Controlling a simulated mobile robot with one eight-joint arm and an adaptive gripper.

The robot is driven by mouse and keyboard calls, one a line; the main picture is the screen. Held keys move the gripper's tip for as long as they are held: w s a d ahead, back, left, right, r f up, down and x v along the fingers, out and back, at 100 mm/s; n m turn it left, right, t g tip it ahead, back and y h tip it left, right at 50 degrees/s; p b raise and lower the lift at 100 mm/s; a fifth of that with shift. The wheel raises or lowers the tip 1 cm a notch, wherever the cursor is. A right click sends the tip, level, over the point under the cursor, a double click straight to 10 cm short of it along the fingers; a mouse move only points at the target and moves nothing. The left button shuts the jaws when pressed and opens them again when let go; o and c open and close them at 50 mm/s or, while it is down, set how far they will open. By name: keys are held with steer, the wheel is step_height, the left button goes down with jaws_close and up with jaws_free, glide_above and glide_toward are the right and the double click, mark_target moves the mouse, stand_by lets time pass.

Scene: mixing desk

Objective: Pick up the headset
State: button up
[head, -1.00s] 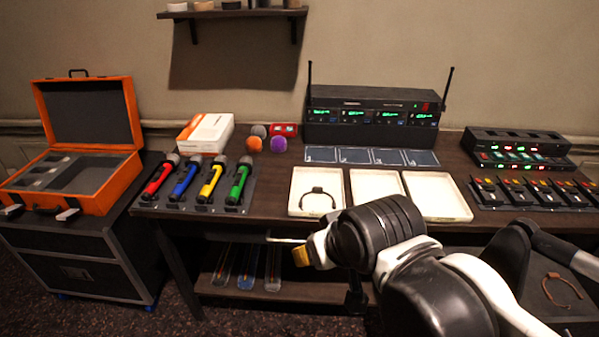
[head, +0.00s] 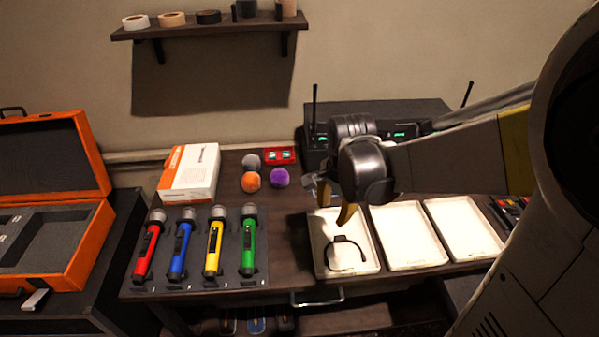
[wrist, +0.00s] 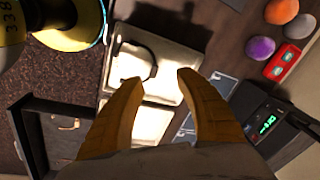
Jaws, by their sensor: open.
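The headset (head: 346,248) is a thin dark band lying in the left white tray (head: 322,267) of three. In the wrist view the headset (wrist: 151,57) shows as a dark curve in the tray, beyond my fingertips and nearer the left one. My gripper (head: 335,205) is above the back part of that tray in the head view, with its yellow fingers pointing down. In the wrist view my gripper (wrist: 159,77) has its two yellow fingers wide apart with nothing between them. The headset is apart from the fingers.
Several coloured microphones (head: 213,241) lie in a dark holder to the left. A white box (head: 190,172), foam balls (head: 251,181) and a red device (head: 280,155) are behind. The receiver rack (head: 316,150) stands behind my arm. Two empty trays (head: 408,240) are to the right.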

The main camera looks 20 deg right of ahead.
steer(key=w+d+f+m+g+p, duration=0.2)
steer(key=d+f+m+p, duration=0.15)
steer(key=m, duration=0.25)
steer(key=b, duration=0.3)
glide_above(340, 237)
step_height(340, 237, down, 7)
steer(key=shift+r, duration=0.15)
step_height(340, 237, down, 6)
steer(key=b, duration=0.3)
steer(key=shift+r, duration=0.35)
jaws_close()
